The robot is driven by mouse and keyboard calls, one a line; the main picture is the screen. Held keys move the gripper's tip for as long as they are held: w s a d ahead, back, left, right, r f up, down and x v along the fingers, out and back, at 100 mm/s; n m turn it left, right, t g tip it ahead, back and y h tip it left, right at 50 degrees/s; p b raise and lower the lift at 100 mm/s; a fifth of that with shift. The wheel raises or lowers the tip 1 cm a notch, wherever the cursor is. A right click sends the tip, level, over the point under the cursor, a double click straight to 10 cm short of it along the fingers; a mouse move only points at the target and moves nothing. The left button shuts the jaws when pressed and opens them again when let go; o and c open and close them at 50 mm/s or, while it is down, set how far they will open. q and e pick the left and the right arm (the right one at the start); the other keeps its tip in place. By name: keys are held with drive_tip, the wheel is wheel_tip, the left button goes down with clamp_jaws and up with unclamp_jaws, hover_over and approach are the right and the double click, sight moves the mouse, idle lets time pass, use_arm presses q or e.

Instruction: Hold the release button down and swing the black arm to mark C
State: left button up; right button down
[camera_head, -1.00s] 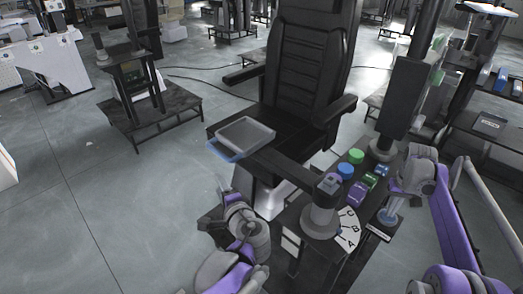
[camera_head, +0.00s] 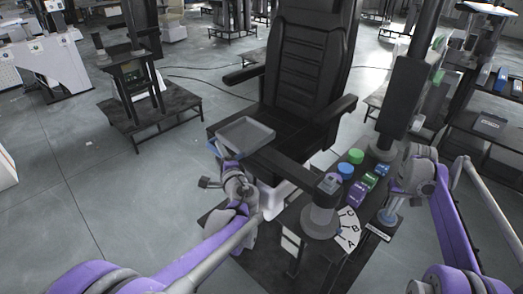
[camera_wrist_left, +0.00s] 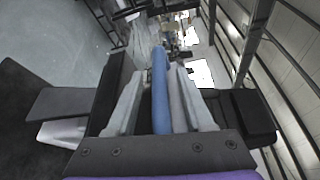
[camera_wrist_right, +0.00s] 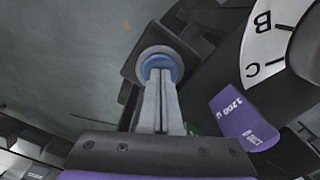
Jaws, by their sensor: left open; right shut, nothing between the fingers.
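The black arm (camera_head: 288,167) runs from a grey post (camera_head: 322,215) to a grey tray (camera_head: 246,133) in front of the chair. A blue bar edges the tray; in the left wrist view the blue bar (camera_wrist_left: 160,92) lies between the fingers of my open left gripper (camera_head: 226,160). The white dial (camera_head: 350,232) by the post bears letters; marks B and C show in the right wrist view (camera_wrist_right: 262,48). My shut right gripper (camera_wrist_right: 159,78) has its fingertips at a blue round button (camera_wrist_right: 158,62) in a grey ring. Whether it is pressed down, I cannot tell.
A black chair (camera_head: 305,75) stands behind the arm. Blue, green and purple controls (camera_head: 358,172) sit on the dark panel beside the post. A black column (camera_head: 402,95) rises behind them. Open floor (camera_head: 90,220) lies to the left.

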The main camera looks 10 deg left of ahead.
use_arm(q)
drive_tip(key=shift+w+a, duration=0.25)
clamp_jaws()
idle(1.4)
